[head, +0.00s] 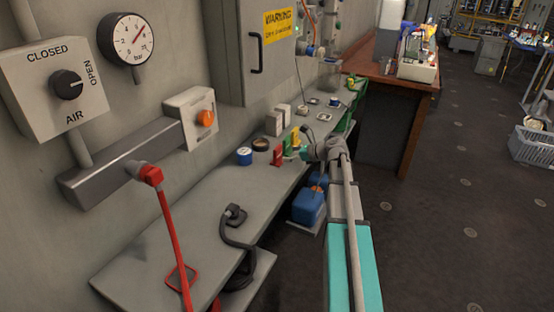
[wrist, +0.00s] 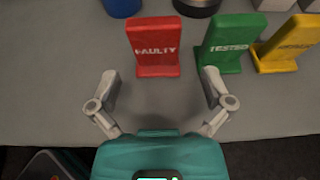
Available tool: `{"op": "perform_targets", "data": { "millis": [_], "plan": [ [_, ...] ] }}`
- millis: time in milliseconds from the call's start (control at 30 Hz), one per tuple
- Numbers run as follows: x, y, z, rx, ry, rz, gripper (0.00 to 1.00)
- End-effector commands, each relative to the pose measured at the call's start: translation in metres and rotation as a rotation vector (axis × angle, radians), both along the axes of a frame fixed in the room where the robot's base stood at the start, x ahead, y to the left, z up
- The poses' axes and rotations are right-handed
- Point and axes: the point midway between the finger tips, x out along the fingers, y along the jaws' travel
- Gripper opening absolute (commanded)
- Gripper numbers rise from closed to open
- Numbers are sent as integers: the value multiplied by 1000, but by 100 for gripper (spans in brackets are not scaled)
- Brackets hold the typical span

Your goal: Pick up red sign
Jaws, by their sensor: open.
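The red sign (wrist: 153,47) stands upright on the grey bench and reads "FAULTY" in the wrist view. It also shows in the head view (head: 277,156), small, near the bench's front edge. My gripper (wrist: 158,84) is open and empty. Its two fingers are spread on the near side of the red sign, apart from it, with the sign roughly between their lines. In the head view my gripper (head: 312,150) is at the bench edge, just right of the signs, and its fingers are hard to make out.
A green sign (wrist: 229,43) stands close right of the red one, then a yellow sign (wrist: 287,45). A blue roll (wrist: 122,7) and a dark round object (wrist: 196,6) sit behind. The grey bench (head: 190,225) has a black hose (head: 236,237) at the near end.

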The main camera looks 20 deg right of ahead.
Motion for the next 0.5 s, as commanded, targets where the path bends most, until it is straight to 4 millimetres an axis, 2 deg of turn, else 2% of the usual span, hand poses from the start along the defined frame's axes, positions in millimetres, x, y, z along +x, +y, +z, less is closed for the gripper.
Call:
{"op": "perform_targets", "data": {
  "millis": [267, 500],
  "plan": [
    [1, 1, -1, 0, 0, 1, 100],
    [14, 15, -12, 0, 0, 1, 100]
  ]
}}
